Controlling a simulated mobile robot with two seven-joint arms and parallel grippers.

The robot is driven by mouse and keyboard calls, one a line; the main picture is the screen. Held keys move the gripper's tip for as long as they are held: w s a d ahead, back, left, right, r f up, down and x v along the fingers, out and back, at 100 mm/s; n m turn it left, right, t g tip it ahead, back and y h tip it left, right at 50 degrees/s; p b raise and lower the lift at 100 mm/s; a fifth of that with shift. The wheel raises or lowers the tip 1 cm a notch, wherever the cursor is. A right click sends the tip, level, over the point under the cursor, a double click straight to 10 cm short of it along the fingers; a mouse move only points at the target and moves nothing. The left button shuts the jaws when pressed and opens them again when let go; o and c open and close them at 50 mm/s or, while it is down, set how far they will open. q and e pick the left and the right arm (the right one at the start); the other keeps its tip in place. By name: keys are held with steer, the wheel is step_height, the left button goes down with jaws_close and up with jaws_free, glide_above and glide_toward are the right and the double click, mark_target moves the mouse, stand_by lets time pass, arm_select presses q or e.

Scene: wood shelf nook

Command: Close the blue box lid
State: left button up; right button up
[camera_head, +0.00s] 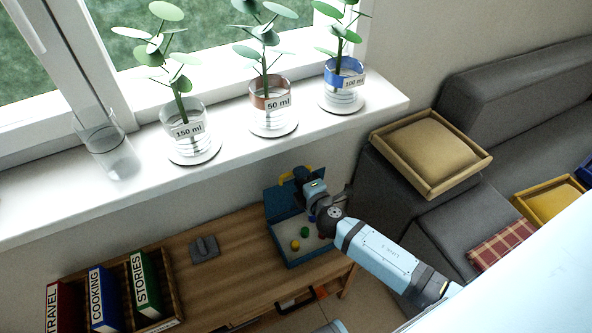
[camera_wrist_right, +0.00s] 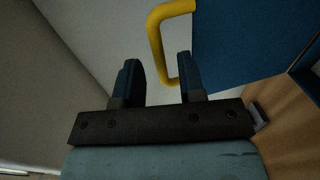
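The blue box (camera_head: 290,262) stands on the wooden table with its lid (camera_head: 277,204) raised at the back. Small coloured balls, among them a yellow one (camera_head: 295,245) and a green one (camera_head: 305,231), lie in the box. A yellow handle (camera_head: 287,176) is on the lid's upper edge. My right gripper (camera_head: 309,184) is at the raised lid, partly covering it and the box. In the right wrist view the gripper (camera_wrist_right: 160,75) is open and empty, with the yellow handle (camera_wrist_right: 155,38) just beyond its fingertips and the blue lid (camera_wrist_right: 240,50) to the right. My left gripper is out of view.
The wooden table (camera_head: 225,275) has a small grey object (camera_head: 204,249) and a book crate (camera_head: 165,322) left of the box. The white windowsill (camera_head: 235,150) with potted plants stands above and behind. A grey sofa (camera_head: 400,210) is to the right.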

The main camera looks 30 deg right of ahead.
steer(key=w, duration=0.3)
steer(key=shift+w+d+f, duration=0.1)
steer(key=shift+w+f, duration=0.1)
jaws_close()
steer(key=shift+s, duration=0.15)
